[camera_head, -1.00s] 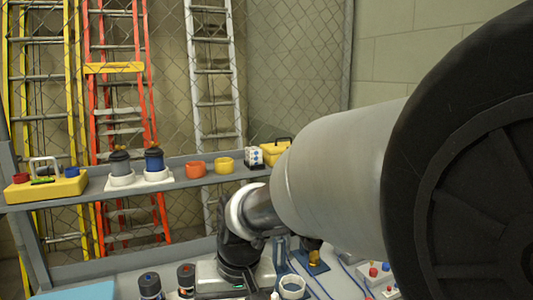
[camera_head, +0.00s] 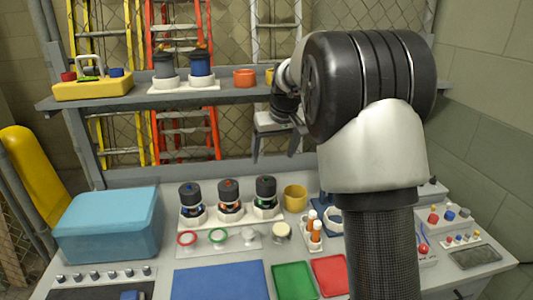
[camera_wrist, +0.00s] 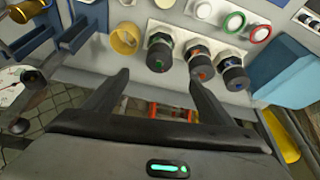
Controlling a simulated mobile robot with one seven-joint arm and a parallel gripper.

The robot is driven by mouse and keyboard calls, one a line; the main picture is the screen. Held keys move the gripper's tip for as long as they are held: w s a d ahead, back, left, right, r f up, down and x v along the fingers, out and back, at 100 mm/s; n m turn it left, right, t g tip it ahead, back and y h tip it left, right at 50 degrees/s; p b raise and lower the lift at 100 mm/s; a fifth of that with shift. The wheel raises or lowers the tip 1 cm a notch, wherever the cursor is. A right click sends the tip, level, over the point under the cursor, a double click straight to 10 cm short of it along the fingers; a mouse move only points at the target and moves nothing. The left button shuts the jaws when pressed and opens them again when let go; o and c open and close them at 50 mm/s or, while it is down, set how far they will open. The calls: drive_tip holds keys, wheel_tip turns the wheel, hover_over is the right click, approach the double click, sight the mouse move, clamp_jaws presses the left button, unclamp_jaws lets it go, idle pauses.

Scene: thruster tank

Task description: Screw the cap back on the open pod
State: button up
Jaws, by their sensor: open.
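My gripper (camera_head: 276,148) is open and empty, above the back of the bench near the shelf's underside. In the wrist view its two fingers (camera_wrist: 157,80) are spread toward the pods. Three upright dark-topped pods stand in a row, with a blue mark (camera_head: 190,200), a red mark (camera_head: 229,197) and a green mark (camera_head: 265,196); all three look covered. In front lie a red ring (camera_head: 187,239), a green ring (camera_head: 218,236), a white round piece (camera_head: 249,237) and a cream round cap (camera_head: 281,231). I cannot tell which pod is open.
A yellow cup (camera_head: 295,197) and orange tubes in a white rack (camera_head: 313,234) stand right of the pods. A blue box (camera_head: 108,224) is at left. The shelf (camera_head: 120,101) holds two larger units. Blue (camera_head: 220,281), green and red mats lie in front, clear.

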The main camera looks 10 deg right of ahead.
sight(267, 182)
drive_tip(key=x, duration=1.7)
drive_tip(key=shift+w+f, duration=0.1)
drive_tip(key=shift+f, duration=0.05)
drive_tip(key=c, duration=1.1)
drive_tip(key=shift+o, duration=0.2)
